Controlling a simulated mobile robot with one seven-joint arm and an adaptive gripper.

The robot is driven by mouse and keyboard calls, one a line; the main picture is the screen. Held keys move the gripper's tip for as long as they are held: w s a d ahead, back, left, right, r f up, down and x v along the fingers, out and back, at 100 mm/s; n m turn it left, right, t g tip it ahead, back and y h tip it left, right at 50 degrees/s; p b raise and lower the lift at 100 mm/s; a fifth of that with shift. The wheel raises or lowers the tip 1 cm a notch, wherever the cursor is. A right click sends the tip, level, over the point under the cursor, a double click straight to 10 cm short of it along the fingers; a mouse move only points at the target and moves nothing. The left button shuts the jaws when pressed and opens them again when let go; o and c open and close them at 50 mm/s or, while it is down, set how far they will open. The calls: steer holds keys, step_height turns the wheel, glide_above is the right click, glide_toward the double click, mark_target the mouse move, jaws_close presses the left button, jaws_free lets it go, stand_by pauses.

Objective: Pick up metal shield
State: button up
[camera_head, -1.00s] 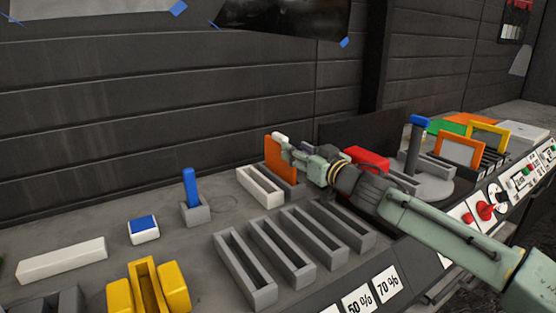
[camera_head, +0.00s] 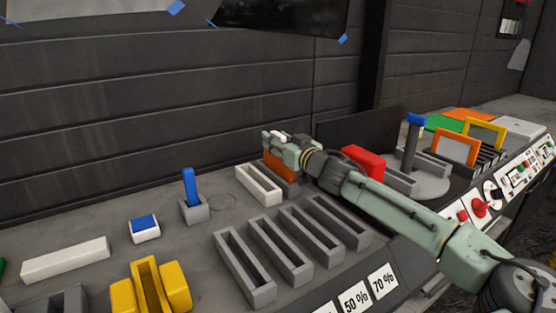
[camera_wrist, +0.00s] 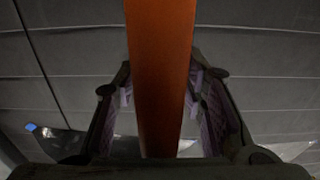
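No bare-metal shield can be told apart by its look. An orange upright plate (camera_head: 277,166) stands beside the white slotted holder (camera_head: 259,184), its upper part hidden by my gripper (camera_head: 277,143). In the wrist view the orange plate (camera_wrist: 160,70) runs down the middle between the two fingers of my gripper (camera_wrist: 160,85). The fingers are spread, one on each side, with gaps showing lower down. Whether the fingertips touch the plate is unclear.
Several grey slotted holders (camera_head: 244,267) stand in front, above the percent labels. A blue-handled piece (camera_head: 190,184), a blue-topped white block (camera_head: 144,228) and a yellow holder (camera_head: 148,287) are left. A red object (camera_head: 364,160) lies close behind my arm. The dark wall is behind.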

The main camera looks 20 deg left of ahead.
jaws_close()
stand_by(0.7)
